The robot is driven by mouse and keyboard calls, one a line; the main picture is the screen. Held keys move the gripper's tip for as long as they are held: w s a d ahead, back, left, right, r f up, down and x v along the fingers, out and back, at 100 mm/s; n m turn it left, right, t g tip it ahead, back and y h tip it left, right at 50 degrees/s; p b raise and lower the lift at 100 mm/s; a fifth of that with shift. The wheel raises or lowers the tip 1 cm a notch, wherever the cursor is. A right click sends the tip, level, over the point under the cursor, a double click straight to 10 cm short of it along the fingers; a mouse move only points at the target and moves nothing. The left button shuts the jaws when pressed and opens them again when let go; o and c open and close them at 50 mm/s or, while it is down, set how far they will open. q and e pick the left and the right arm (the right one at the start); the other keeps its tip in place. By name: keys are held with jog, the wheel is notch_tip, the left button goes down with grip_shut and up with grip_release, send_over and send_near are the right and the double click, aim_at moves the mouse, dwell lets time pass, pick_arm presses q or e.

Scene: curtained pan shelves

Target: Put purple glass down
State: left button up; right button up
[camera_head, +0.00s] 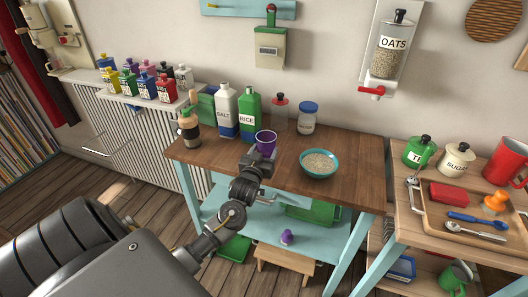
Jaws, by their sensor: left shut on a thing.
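The purple glass (266,138) is upright at the front middle of the wooden table top (345,150). My left gripper (262,154) is shut on the glass from the near side, and the gripper covers its lower part. I cannot tell whether the base of the glass touches the table or hangs just above it. The right gripper is not in view.
A teal bowl (319,163) stands close right of the glass. Behind are the rice bottle (250,112), the salt bottle (223,110), a clear bottle (279,115) and a blue-lidded jar (307,118). A dark bottle (188,128) stands left. The right end is clear.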

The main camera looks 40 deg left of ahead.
pick_arm(q)
jog(key=shift+f, duration=0.1)
jog(key=shift+f+b, duration=0.4)
jog(key=shift+f, duration=0.2)
jog(key=shift+f, duration=0.25)
dwell(0.3)
jog(key=o, duration=1.3)
jog(key=shift+f, duration=0.1)
jog(key=b+v, duration=0.2)
jog(key=v, duration=0.9)
jog(key=shift+w+a, duration=0.1)
grip_shut()
